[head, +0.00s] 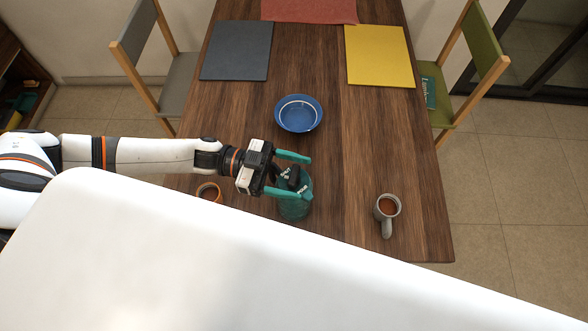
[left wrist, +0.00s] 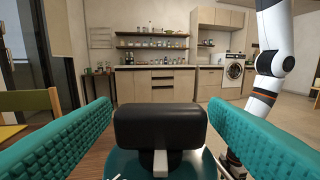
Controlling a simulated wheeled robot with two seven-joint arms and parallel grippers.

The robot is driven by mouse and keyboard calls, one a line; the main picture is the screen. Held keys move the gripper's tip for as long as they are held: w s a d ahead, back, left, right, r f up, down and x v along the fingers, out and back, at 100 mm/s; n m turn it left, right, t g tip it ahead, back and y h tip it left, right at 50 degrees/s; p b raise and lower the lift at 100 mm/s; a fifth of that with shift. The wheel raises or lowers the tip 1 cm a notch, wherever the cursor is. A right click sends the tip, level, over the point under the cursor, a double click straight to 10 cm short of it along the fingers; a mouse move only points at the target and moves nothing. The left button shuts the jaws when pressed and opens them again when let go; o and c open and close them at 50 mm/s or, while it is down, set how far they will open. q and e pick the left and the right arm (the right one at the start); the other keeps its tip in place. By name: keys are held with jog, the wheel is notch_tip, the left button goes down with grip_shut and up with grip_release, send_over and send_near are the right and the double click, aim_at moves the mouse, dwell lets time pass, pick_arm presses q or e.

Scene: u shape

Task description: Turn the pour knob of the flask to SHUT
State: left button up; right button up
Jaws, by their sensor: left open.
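The flask (head: 294,209) is a teal-green vessel standing on the wooden table near its front edge. Its top carries white lettering that reads SHUT and POUR in the head view. The black pour knob (head: 293,177) sits on top; it also shows large in the left wrist view (left wrist: 160,127), with a pale strip below it. I cannot tell which word the knob points at. My left gripper (head: 308,175) is open, its teal fingers on either side of the knob, with gaps visible in the left wrist view. My right arm shows there, its gripper (left wrist: 232,162) mostly hidden behind a left finger.
A mug of brown drink (head: 208,192) stands left of the flask, under my left arm. A grey mug (head: 387,208) stands to the right. A blue bowl (head: 298,114) is behind the flask. Grey (head: 237,50) and yellow (head: 380,56) mats lie farther back.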

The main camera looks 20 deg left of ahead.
pick_arm(q)
jog(key=shift+d, duration=0.25)
jog(key=c, duration=1)
jog(key=m+g+b, duration=0.1)
jog(key=g, duration=0.1)
jog(key=m+g+b, duration=0.1)
jog(key=m+g, duration=0.1)
jog(key=g, duration=0.1)
jog(key=shift+w+f, duration=0.15)
jog(key=m+g+y, duration=0.1)
jog(key=m+g, duration=0.1)
jog(key=shift+g+b, duration=0.4)
